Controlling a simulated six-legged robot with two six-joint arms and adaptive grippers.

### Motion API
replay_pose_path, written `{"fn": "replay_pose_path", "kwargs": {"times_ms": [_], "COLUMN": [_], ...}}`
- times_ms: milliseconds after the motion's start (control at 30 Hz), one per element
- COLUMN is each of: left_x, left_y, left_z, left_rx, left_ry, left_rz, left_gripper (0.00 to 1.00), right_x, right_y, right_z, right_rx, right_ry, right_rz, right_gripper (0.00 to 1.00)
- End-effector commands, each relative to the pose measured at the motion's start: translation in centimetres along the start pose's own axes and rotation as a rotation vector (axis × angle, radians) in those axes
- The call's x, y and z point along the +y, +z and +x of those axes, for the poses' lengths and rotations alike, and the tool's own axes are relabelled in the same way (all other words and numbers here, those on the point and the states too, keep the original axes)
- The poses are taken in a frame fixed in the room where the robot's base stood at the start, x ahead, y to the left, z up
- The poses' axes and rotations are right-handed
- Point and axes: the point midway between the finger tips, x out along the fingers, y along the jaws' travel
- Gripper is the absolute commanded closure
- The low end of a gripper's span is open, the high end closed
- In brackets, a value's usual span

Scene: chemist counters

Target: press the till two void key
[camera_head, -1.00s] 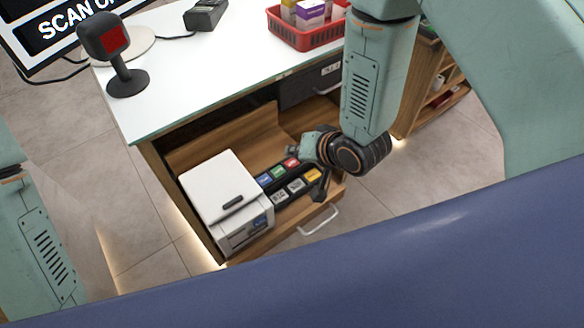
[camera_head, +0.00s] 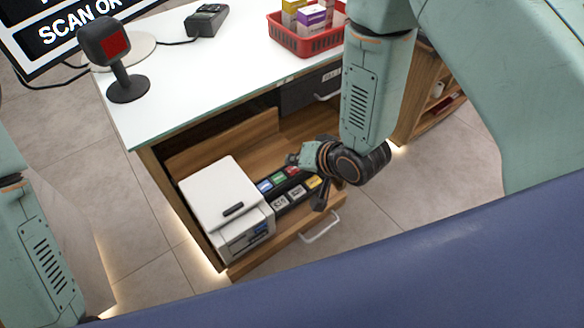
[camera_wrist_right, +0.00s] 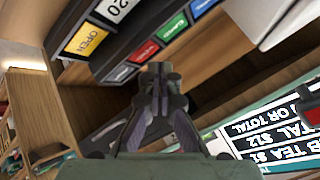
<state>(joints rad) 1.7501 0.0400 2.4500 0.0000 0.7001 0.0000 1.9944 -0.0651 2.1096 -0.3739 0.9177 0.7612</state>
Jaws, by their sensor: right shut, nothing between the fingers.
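A dark key strip (camera_head: 274,189) lies beside a white printer on a wooden shelf under the counter. Its back row has blue, green and red keys; its front row has white keys and a yellow one. In the wrist view the red key (camera_wrist_right: 143,52) sits just above and left of my right fingertips, with the green key (camera_wrist_right: 172,28) and yellow OPEN key (camera_wrist_right: 86,40) near. The key lettering is too small to read for void. My right gripper (camera_head: 292,159) is shut and empty, close by the red key; contact cannot be told. My left gripper is out of view.
The white printer (camera_head: 222,190) stands left of the keys. The white counter top (camera_head: 200,70) overhangs behind. It carries a red basket (camera_head: 308,45), a scanner on a stand (camera_head: 115,50) and a card terminal (camera_head: 206,18). A drawer handle (camera_head: 320,228) juts out in front.

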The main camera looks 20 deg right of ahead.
Motion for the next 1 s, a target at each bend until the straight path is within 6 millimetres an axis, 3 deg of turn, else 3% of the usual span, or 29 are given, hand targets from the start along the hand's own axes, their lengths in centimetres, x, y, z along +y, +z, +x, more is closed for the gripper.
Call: {"fn": "replay_pose_path", "kwargs": {"times_ms": [1000], "left_x": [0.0], "left_y": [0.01], "left_z": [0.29], "left_rx": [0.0], "left_ry": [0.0], "left_rz": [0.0], "left_gripper": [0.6], "right_x": [0.39], "right_y": [0.47], "right_z": [0.58], "right_rx": [0.0], "right_ry": [0.0], "right_rz": [0.0], "right_gripper": [1.0]}}
